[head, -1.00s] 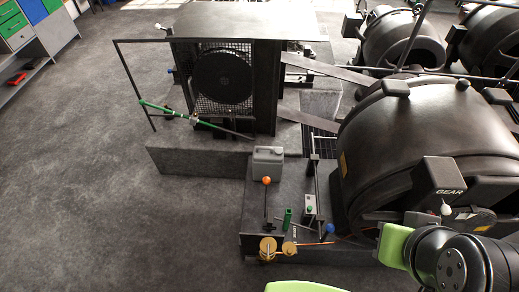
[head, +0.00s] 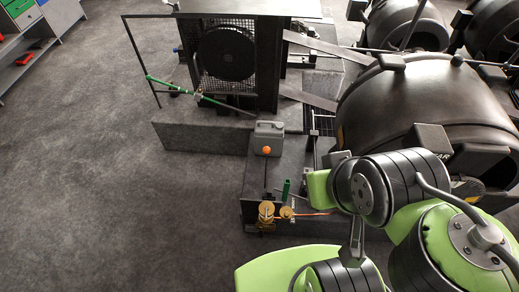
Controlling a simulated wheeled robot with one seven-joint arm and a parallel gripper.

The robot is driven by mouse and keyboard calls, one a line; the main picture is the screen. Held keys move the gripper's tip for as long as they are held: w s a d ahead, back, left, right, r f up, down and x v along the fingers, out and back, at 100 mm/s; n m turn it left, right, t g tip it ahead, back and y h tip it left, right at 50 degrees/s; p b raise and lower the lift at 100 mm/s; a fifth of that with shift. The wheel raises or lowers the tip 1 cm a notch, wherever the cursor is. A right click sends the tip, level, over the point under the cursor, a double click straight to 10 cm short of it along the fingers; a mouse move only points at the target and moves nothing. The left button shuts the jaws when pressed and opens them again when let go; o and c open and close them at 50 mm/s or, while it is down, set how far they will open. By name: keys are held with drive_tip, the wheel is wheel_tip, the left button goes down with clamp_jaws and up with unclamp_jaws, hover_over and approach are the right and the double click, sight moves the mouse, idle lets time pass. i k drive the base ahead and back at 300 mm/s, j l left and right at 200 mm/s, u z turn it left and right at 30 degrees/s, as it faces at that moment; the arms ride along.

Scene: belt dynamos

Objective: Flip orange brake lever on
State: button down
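The orange brake lever (head: 266,150) has a round orange knob on a thin dark rod. It stands roughly upright on the low dark plinth, and its knob overlaps the front of a grey canister in the head view. Brass valve-like fittings (head: 267,212) sit below the lever at the plinth's front. My green and black arm fills the lower right, to the right of the lever and apart from it in the picture. I cannot make out my gripper's fingers among the arm links.
The grey canister (head: 268,138) stands just behind the lever. A green upright piece (head: 286,189) stands to the lever's right. The big dark dynamo (head: 420,100) stands at the right, with belts (head: 315,48) running to the caged wheel (head: 228,53). Floor at the left is clear.

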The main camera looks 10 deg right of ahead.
sight(266, 150)
drive_tip(key=i+j, duration=0.1)
drive_tip(key=j, duration=0.8)
drive_tip(key=i+j+z, duration=0.1)
drive_tip(key=j, duration=1.65)
drive_tip(key=i+j, duration=0.35)
drive_tip(key=i, duration=0.25)
drive_tip(key=i+j+z, duration=0.15)
drive_tip(key=i+j, duration=0.2)
drive_tip(key=i, duration=0.25)
drive_tip(key=i+l+z, duration=0.1)
drive_tip(key=i+l, duration=0.55)
drive_tip(key=i, duration=0.05)
